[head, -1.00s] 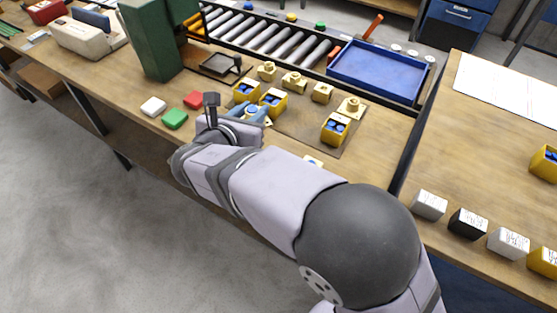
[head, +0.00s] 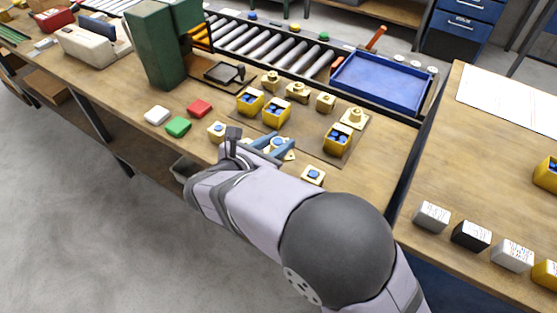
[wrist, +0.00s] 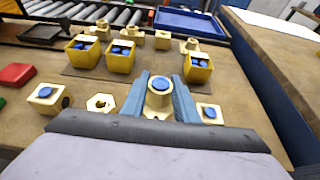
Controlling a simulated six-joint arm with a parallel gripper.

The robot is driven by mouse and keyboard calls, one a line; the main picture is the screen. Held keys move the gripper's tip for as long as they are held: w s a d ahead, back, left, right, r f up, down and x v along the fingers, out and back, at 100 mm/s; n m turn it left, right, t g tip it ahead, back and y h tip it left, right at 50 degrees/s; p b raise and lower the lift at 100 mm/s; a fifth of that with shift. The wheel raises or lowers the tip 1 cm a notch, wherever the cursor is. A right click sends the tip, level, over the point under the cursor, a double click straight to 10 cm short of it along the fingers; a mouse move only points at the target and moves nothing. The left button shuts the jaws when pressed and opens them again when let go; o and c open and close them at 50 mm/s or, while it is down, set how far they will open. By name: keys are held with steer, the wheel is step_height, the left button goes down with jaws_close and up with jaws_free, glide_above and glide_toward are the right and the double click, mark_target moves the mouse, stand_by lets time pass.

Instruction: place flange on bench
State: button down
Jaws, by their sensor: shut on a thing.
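My gripper (head: 277,149) has two blue fingers, shut on a brass flange (wrist: 158,98) with a blue centre. The held flange also shows in the head view (head: 279,144), partly hidden by the fingers. It is over the front part of the wooden bench (head: 205,92), just in front of the brown mat; I cannot tell whether it touches the bench. Similar brass pieces with blue centres stand on either side, one at left (head: 216,130) and one at right (head: 313,174). A brass ring-like piece (wrist: 100,103) lies left of the fingers.
Yellow bins with blue contents (head: 250,102) stand behind, one bin (head: 338,139) to the right. Brass pieces (head: 298,91) line the back of the mat (head: 308,139). Red (head: 199,107), green (head: 178,127) and white (head: 157,116) blocks lie left. A blue tray (head: 380,84) is behind.

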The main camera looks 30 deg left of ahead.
steer(key=shift+f, duration=3)
steer(key=shift+f, duration=0.1)
steer(key=c, duration=1.8)
jaws_free()
steer(key=shift+f, duration=0.2)
steer(key=o, duration=0.4)
steer(key=shift+r, duration=0.15)
steer(key=shift+r, duration=0.15)
steer(key=v, duration=1.2)
steer(key=shift+b, duration=0.3)
